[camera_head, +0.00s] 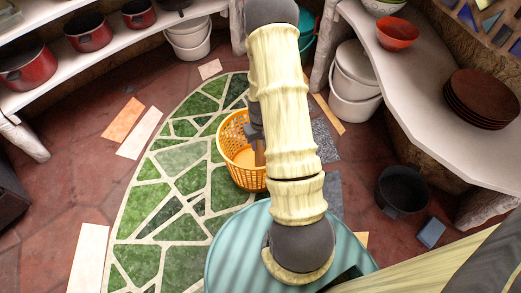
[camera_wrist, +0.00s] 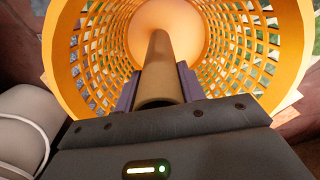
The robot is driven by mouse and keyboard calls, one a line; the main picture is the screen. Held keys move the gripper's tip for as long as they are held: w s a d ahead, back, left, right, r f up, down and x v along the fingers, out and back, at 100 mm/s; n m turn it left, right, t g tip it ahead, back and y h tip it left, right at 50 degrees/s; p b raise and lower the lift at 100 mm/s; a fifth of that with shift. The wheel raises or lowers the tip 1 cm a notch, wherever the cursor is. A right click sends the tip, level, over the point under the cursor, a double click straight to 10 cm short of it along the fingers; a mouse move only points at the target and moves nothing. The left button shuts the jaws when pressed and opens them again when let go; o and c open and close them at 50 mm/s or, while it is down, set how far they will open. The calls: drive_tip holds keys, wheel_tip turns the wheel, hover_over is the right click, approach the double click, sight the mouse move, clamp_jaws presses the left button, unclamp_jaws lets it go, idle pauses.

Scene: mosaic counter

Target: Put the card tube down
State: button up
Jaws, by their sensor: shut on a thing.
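The brown card tube (camera_wrist: 160,67) is between the two fingers of my gripper (camera_wrist: 158,84) in the wrist view. Its far end points toward the bottom of an orange lattice basket (camera_wrist: 76,42). I cannot tell whether the tube touches the basket's bottom. In the head view the basket (camera_head: 234,140) stands on the floor, partly hidden behind my arm. A short piece of the tube (camera_head: 260,153) shows there at the basket's opening, beside my arm.
A green mosaic patch (camera_head: 180,158) covers the floor left of the basket. A shelf with red pots (camera_head: 88,32) runs along the left. A counter with brown plates (camera_head: 482,98) is at the right. A black pot (camera_head: 402,190) stands on the floor below it.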

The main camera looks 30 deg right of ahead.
drive_tip(key=shift+f+b, duration=1.25)
drive_tip(key=shift+f, duration=1.2)
drive_tip(key=o, duration=1.3)
drive_tip(key=shift+r, duration=0.15)
wheel_tip(320, 180, up, 13)
drive_tip(key=p, duration=0.8)
